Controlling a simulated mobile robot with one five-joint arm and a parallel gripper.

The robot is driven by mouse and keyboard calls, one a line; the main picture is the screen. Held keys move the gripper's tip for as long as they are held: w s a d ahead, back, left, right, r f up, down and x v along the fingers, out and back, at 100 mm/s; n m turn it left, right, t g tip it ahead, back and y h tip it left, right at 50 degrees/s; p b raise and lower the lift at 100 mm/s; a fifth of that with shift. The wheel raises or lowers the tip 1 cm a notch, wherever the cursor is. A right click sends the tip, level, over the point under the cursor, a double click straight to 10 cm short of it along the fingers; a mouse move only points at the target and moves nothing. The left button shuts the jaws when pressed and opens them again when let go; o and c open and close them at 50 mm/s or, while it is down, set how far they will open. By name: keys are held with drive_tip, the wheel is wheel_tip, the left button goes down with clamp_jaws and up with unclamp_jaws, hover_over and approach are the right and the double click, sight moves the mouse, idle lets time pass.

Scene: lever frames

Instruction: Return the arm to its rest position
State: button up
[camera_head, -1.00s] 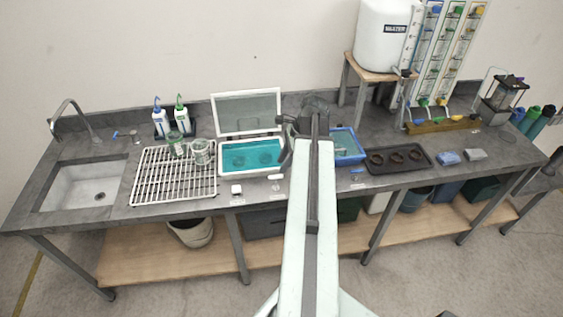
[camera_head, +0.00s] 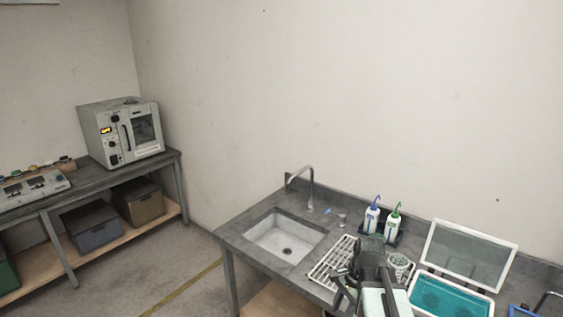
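My arm shows at the bottom of the head view, right of the middle, with its pale link cut off by the lower edge. My dark gripper (camera_head: 352,282) is at its end, in front of the white drying rack (camera_head: 330,262) and near the counter's front side. Its fingers overlap the rack in the picture, and I cannot tell whether they touch it. I cannot tell whether the gripper is open or shut, or whether it holds anything.
The counter has a sink (camera_head: 287,240), squeeze bottles (camera_head: 372,218), a glass beaker (camera_head: 400,266) and an open-lidded teal bath (camera_head: 450,298). A side bench (camera_head: 95,183) with an oven (camera_head: 122,132) stands left. Bare floor (camera_head: 165,272) lies between.

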drive_tip(key=a+n, duration=0.1)
drive_tip(key=n, duration=0.3)
drive_tip(key=s+a+n+h, duration=0.1)
drive_tip(key=n, duration=0.3)
drive_tip(key=a+f+n+h, duration=0.1)
drive_tip(key=n, duration=0.3)
drive_tip(key=shift+s+a+n, duration=0.2)
drive_tip(key=shift+a+n, duration=0.05)
drive_tip(key=shift+n, duration=0.15)
